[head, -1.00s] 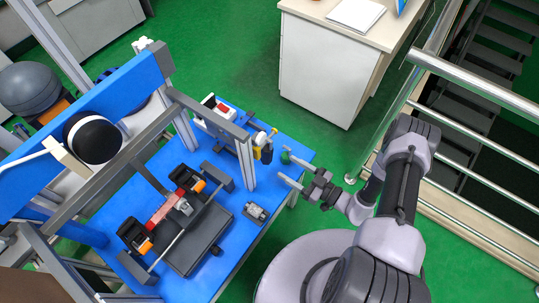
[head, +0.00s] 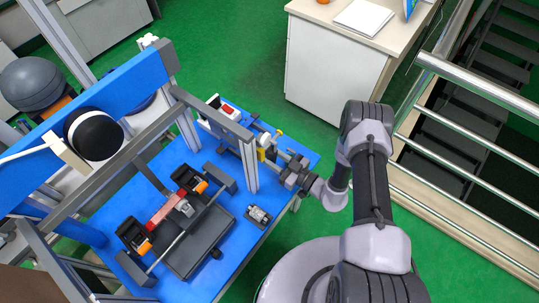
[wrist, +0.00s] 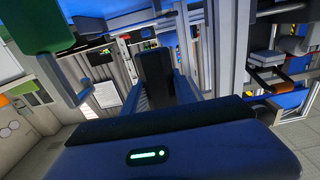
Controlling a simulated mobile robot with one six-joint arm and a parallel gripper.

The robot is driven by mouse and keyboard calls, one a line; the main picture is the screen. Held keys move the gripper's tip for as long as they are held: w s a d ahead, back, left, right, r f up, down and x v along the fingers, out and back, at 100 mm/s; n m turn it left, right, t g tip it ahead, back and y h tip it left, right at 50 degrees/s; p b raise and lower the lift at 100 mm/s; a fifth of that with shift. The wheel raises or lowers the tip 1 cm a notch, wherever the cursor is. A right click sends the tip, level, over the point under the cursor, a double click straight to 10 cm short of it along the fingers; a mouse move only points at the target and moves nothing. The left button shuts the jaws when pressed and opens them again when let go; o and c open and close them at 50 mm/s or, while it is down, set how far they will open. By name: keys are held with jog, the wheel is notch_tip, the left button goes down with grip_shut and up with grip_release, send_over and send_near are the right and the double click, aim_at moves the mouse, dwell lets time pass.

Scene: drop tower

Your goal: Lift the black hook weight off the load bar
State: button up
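The black hook weight (wrist: 155,68) shows in the wrist view as a dark upright block straight ahead of my gripper. My gripper (head: 277,157) is at the right edge of the blue tower table in the head view, by the rig's side where the load bar is. A green block (wrist: 45,25), likely another weight, hangs close at the upper left. The load bar and the weight's hook are not clear.
The blue table (head: 238,262) carries the drop rig with a grey upright post (head: 249,168) left of my gripper. A small metal device (head: 258,215) lies near the table's right edge. A white cabinet (head: 335,72) and a metal railing (head: 480,90) stand apart.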

grip_shut()
dwell(0.9)
jog(key=shift+o, duration=1.4)
grip_release()
grip_shut()
jog(key=shift+r, duration=0.15)
jog(key=shift+r+p, duration=0.65)
jog(key=shift+r, duration=0.2)
